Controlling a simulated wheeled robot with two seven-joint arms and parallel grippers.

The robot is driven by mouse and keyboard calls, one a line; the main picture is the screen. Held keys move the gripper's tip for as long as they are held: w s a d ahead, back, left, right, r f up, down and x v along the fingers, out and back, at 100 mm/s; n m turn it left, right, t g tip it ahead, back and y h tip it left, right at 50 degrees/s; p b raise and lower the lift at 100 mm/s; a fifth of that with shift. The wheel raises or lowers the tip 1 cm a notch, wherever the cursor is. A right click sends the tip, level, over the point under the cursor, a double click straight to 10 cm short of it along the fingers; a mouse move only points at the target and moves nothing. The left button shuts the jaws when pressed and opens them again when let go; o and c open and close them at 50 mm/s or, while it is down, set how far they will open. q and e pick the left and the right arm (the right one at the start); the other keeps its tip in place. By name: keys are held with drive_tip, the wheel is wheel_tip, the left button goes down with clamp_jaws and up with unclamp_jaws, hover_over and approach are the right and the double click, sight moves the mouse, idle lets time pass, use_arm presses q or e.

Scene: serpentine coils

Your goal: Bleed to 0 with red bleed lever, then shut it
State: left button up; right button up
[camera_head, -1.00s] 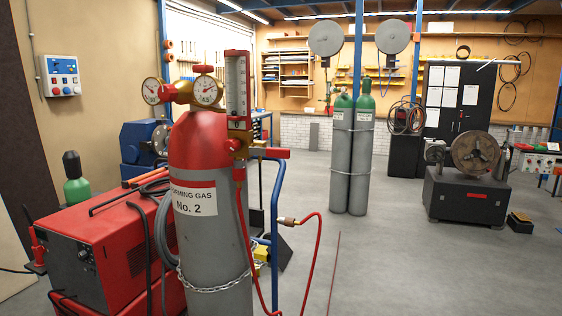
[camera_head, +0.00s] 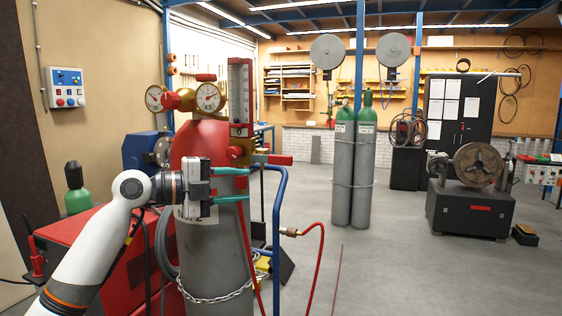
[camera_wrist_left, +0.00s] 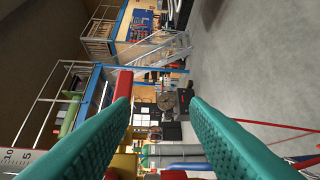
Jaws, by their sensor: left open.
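The red bleed lever (camera_head: 280,160) sticks out level to the right from the brass valve body (camera_head: 255,158) below the flow tube (camera_head: 240,97). My left gripper (camera_head: 246,185) is open and empty, in front of the red-topped cylinder (camera_head: 204,250), a little below and left of the lever. In the left wrist view the lever (camera_wrist_left: 123,84) shows just past the tip of the left teal finger, outside the gap between the fingers (camera_wrist_left: 161,104). Two round dials sit on the regulator, the right gauge (camera_head: 209,97) and the left gauge (camera_head: 154,98); their readings are too small to tell.
A blue cart rail (camera_head: 278,220) stands right of the cylinder. A red hose (camera_head: 318,255) with a brass fitting hangs beside it. A red welder (camera_head: 75,245) stands left, behind my arm. Open floor lies to the right.

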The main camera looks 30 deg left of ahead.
use_arm(q)
approach(278, 161)
drive_tip(key=m, duration=0.1)
drive_tip(key=shift+t+h, duration=0.3)
drive_tip(key=shift+h, duration=0.1)
drive_tip(key=p+x, duration=0.7)
drive_tip(key=x, duration=0.2)
drive_tip(key=shift+w+f, duration=0.15)
drive_tip(key=shift+w, duration=0.25)
drive_tip(key=shift+w+d+f, duration=0.2)
drive_tip(key=shift+w+d, duration=0.15)
drive_tip(key=shift+w, duration=0.1)
clamp_jaws()
